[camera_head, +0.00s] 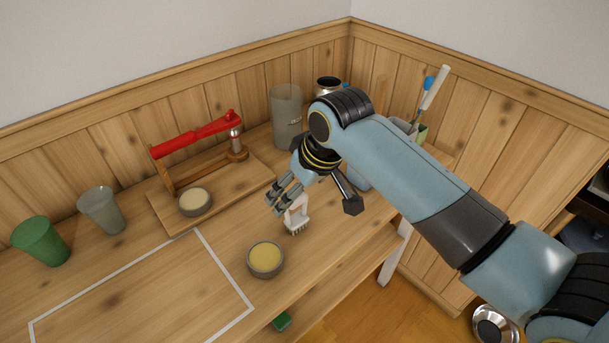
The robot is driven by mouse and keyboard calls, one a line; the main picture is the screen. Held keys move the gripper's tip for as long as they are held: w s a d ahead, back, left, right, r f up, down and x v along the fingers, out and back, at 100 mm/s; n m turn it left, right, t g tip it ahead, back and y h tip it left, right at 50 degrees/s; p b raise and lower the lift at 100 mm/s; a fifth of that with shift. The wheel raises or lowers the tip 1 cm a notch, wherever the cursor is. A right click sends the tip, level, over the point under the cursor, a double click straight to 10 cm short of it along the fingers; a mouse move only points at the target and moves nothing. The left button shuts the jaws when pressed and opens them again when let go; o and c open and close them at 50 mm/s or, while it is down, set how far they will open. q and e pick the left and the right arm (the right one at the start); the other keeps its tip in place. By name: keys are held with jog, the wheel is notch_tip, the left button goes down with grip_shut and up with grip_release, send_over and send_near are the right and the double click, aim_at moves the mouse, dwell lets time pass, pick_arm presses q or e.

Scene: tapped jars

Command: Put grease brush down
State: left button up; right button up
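The grease brush (297,215) is pale, with its bristles pointing down, just right of a jar at the front of the bench. Its bristle end is at or very close to the bench top; I cannot tell if it touches. My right gripper (276,204) reaches down to the left, with its fingers right beside the brush's upper part. The fingers and wrist hide the top of the brush, so I cannot tell whether they grip it. My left gripper is not in view.
An open jar with yellow content (265,258) stands left of the brush. Another jar (195,202) sits on the wooden board (240,182) under a red lever (205,134). A green cup (41,241) and grey cup (102,211) stand left. The white-outlined area (140,295) is clear.

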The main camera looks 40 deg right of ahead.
jog(key=v, duration=0.5)
dwell(0.4)
